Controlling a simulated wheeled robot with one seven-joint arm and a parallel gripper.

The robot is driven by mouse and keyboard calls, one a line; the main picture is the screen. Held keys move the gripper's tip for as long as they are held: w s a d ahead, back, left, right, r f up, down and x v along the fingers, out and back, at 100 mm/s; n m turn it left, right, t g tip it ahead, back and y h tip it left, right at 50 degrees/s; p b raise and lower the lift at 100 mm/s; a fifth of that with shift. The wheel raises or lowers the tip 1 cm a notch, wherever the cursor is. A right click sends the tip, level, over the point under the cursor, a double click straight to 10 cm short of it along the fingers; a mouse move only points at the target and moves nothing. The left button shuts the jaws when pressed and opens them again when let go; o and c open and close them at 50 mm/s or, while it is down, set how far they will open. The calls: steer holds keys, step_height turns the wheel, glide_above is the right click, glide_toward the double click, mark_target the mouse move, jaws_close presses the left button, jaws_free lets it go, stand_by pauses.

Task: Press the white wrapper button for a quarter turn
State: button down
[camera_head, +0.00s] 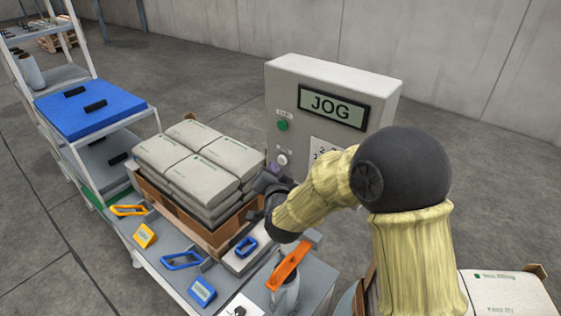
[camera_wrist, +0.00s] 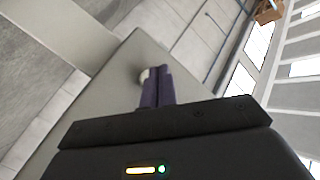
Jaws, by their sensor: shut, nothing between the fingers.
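The white button (camera_head: 282,159) is a small round knob on the front of a grey control box (camera_head: 375,86), below a green button (camera_head: 283,126) and the JOG display (camera_head: 330,107). My gripper (camera_head: 274,169) is shut and empty, with its dark purple fingertips just below the white button in the head view. In the wrist view, my shut fingers (camera_wrist: 157,75) point at the box's grey face (camera_wrist: 110,95). A pale round knob (camera_wrist: 144,75) shows there, partly hidden behind the fingertips. I cannot tell whether they touch it.
Stacked grey bags (camera_head: 200,160) fill a brown crate (camera_head: 215,238) left of my gripper. A bench (camera_head: 165,262) in front holds blue, yellow and orange handles and small devices. A cart with a blue top (camera_head: 90,105) stands at left. More bags (camera_head: 505,293) lie at lower right.

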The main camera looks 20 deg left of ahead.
steer(key=s, duration=0.2)
steer(key=s+a+b, duration=0.1)
steer(key=s, duration=0.1)
steer(key=shift+s+a, duration=0.15)
steer(key=shift+s, duration=0.15)
stand_by(0.6)
steer(key=w+d+f+n+g+h+p, duration=0.1)
steer(key=d+g+h, duration=0.15)
steer(key=d, duration=0.85)
steer(key=w+d+f+n+g+h, duration=0.1)
steer(key=d+f+g+h, duration=0.15)
steer(key=d, duration=0.85)
steer(key=s+d+g+h, duration=0.1)
steer(key=s+d+g, duration=0.2)
steer(key=s+d, duration=0.4)
steer(key=s+d+f+g+h+p, duration=0.1)
steer(key=s+d+g+h, duration=0.1)
steer(key=s+d, duration=0.6)
steer(key=d+g, duration=0.1)
steer(key=d, duration=0.4)
steer(key=shift+s+f+g+p, duration=0.2)
steer(key=shift+g+p, duration=0.1)
steer(key=shift+g, duration=0.1)
